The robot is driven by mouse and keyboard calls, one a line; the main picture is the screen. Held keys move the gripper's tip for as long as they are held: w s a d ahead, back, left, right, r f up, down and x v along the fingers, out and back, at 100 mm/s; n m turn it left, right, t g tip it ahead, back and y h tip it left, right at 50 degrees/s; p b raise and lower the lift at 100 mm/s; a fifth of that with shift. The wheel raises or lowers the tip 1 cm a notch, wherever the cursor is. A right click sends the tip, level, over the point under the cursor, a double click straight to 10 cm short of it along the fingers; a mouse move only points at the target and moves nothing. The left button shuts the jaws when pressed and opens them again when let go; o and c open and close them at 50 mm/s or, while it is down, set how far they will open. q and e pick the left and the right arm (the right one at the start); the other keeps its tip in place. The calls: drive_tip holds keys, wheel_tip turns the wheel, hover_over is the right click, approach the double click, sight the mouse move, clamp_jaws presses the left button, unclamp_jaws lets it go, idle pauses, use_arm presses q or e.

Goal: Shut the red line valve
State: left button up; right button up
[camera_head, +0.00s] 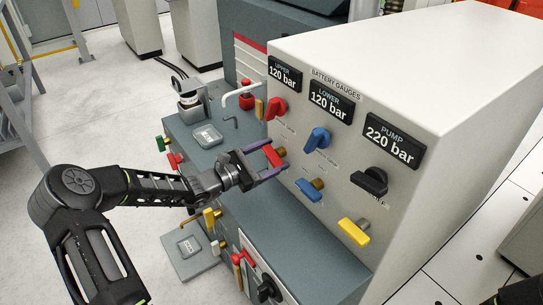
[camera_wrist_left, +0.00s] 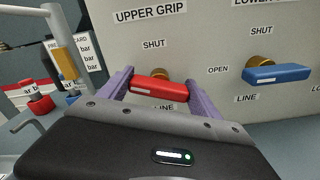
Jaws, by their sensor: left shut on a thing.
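The red line valve has a red bar handle (camera_wrist_left: 160,88) on a brass stem, under the UPPER GRIP label in the left wrist view. SHUT is printed above it and LINE below it. The handle lies roughly level across that view, and it also shows in the head view (camera_head: 272,155). My left gripper (camera_head: 263,160) has its purple fingers at the two ends of the handle, shut on it; the fingers also show in the wrist view (camera_wrist_left: 160,92). Any OPEN label beside this handle is hidden. My right gripper is not in view.
A second red lever (camera_head: 276,107) sits above on the panel. Blue levers (camera_head: 318,139) and (camera_head: 308,190), a black knob (camera_head: 370,181) and a yellow lever (camera_head: 354,232) are to the right. The gauges read upper 120, lower 120, pump 220 bar. A white bent pipe (camera_head: 240,93) stands behind my gripper.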

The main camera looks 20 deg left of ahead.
use_arm(q)
drive_tip(key=m, duration=0.2)
drive_tip(key=m+b, duration=0.1)
drive_tip(key=shift+f+m, duration=0.2)
drive_tip(key=shift+m, duration=0.2)
drive_tip(key=m+b, duration=0.2)
drive_tip(key=shift+d+f+m, duration=0.1)
drive_tip(key=shift+m, duration=0.2)
drive_tip(key=m+b, duration=0.3)
drive_tip(key=b, duration=0.1)
drive_tip(key=m+b, duration=0.2)
drive_tip(key=b, duration=0.2)
drive_tip(key=shift+s+f+m, duration=0.1)
drive_tip(key=shift+f+m, duration=0.1)
drive_tip(key=shift+m, duration=0.2)
drive_tip(key=shift+r+m+b, duration=0.25)
drive_tip(key=shift+m+b, duration=0.45)
drive_tip(key=shift+b, duration=0.1)
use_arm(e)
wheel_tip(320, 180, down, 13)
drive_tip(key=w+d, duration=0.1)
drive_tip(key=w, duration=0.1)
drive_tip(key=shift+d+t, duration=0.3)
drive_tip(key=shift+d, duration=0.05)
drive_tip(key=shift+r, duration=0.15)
use_arm(q)
drive_tip(key=o, duration=1.4)
